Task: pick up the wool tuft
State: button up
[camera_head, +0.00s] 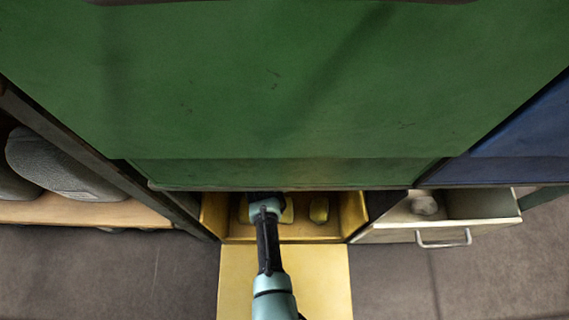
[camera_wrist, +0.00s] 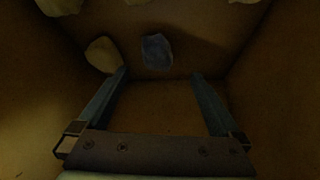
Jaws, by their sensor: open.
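My gripper (camera_wrist: 160,73) is open and empty inside a yellow-brown compartment. Its two fingers point inward in the wrist view. Beyond the fingertips lie a beige lump (camera_wrist: 104,54), near the left finger, and a blue-grey lump (camera_wrist: 156,50), near the middle. Either could be the wool tuft; I cannot tell which in this dim light. Both look apart from the fingers. More pale lumps (camera_wrist: 58,5) are cut off at the top edge. In the head view a yellowish lump (camera_head: 319,210) sits in the compartment, right of my arm, which hides part of the inside.
The yellow compartment (camera_head: 295,238) has side walls close to the gripper and a yellow panel (camera_head: 326,280) in front. A green top (camera_head: 290,90) overhangs it. An open drawer (camera_head: 385,236) on the right holds a pale lump (camera_head: 424,203). A left shelf (camera_head: 90,213) holds grey rounded things.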

jog(key=b+x, duration=0.2)
jog(key=x, duration=0.2)
jog(key=shift+f+b, duration=0.2)
jog(key=shift+b, duration=0.2)
jog(key=b+x, duration=0.6)
jog(key=shift+w+d+r, duration=0.25)
jog(key=shift+w, duration=0.15)
